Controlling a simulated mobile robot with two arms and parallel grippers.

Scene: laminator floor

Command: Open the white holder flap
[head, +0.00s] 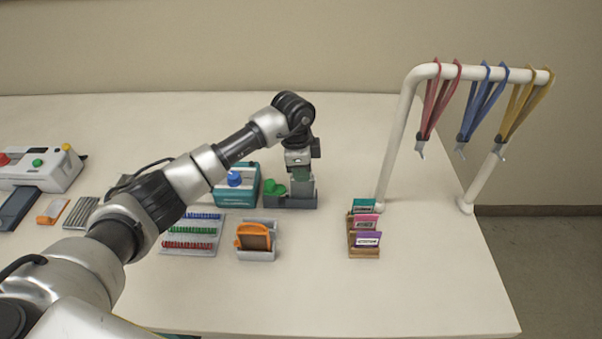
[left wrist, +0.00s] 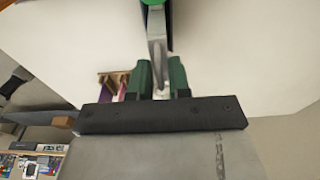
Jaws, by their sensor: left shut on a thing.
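My left gripper (head: 300,175) points down at the right part of a small grey device (head: 290,201) with a green knob (head: 275,187). In the left wrist view its two green fingers (left wrist: 161,78) are shut on a pale grey part (left wrist: 157,50), which runs up the picture towards a green round piece (left wrist: 152,2). The fingers hide much of this part, so I cannot tell its full shape. I cannot make out a white holder flap for certain. My right gripper is not in view.
A teal box with a blue knob (head: 235,179) stands left of the device. In front are an orange item in a grey tray (head: 256,254), a rack of coloured clips (head: 192,235) and a wooden card rack (head: 363,252). A white stand (head: 396,140) holds coloured lanyards (head: 483,100).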

